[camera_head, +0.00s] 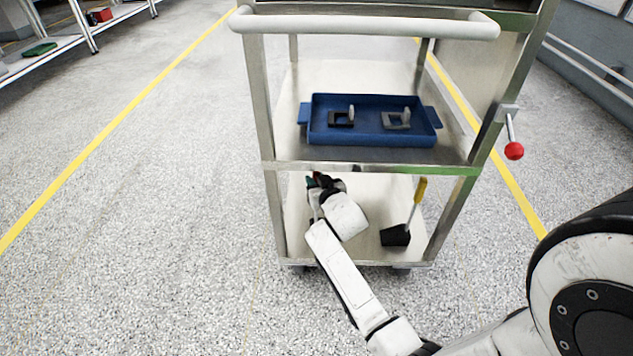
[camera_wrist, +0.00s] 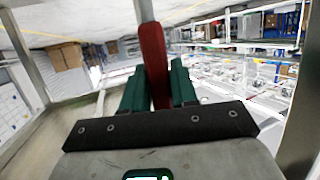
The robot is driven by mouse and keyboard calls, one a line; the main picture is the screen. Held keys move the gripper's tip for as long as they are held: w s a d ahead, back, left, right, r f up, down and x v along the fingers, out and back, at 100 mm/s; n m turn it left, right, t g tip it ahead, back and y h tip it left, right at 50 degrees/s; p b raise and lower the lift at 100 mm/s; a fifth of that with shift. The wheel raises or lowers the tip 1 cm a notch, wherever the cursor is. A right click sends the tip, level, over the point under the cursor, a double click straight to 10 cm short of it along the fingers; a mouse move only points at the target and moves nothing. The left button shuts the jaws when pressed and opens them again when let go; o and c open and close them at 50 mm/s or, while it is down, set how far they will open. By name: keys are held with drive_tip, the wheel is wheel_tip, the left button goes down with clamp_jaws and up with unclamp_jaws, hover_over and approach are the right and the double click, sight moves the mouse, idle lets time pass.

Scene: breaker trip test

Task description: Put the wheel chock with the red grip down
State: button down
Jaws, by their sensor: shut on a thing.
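My gripper (camera_wrist: 155,85) has green fingers and is shut on the red grip (camera_wrist: 153,58) of the wheel chock, which stands upright between them in the wrist view. The chock's body is hidden behind my gripper and wrist. In the head view my gripper (camera_head: 314,181) is inside the cart, over the left part of its lower shelf (camera_head: 365,248). I cannot tell whether the chock touches the shelf.
A black wheel chock with a yellow grip (camera_head: 420,190) stands at the right of the lower shelf. A blue tray (camera_head: 372,139) with two small parts sits on the shelf above. A red-knobbed lever (camera_head: 514,150) sticks out from the cart's right side.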

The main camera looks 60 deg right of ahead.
drive_tip(key=c, duration=0.9)
unclamp_jaws()
drive_tip(key=shift+s+a+r+p, duration=0.15)
drive_tip(key=shift+r+p, duration=0.05)
drive_tip(key=shift+p, duration=0.15)
drive_tip(key=p+v, duration=0.3)
drive_tip(key=v, duration=0.8)
drive_tip(key=s+a+f+n+g+y, duration=0.1)
drive_tip(key=s+a+n+g+y, duration=0.2)
drive_tip(key=a, duration=0.5)
drive_tip(key=s+a+f+n+g+y, duration=0.2)
drive_tip(key=s+a+g+y, duration=0.1)
drive_tip(key=a, duration=0.6)
drive_tip(key=s+a+f+n+g+y, duration=0.2)
drive_tip(key=s+a+n+g+y, duration=0.1)
drive_tip(key=a, duration=0.5)
drive_tip(key=shift+s+a+n+y, duration=0.15)
drive_tip(key=shift+s+y, duration=0.15)
drive_tip(key=shift+s, duration=0.35)
drive_tip(key=shift+s+a+n+y, duration=0.15)
drive_tip(key=shift+s+y, duration=0.15)
drive_tip(key=shift+s, duration=0.3)
drive_tip(key=shift+d, duration=0.1)
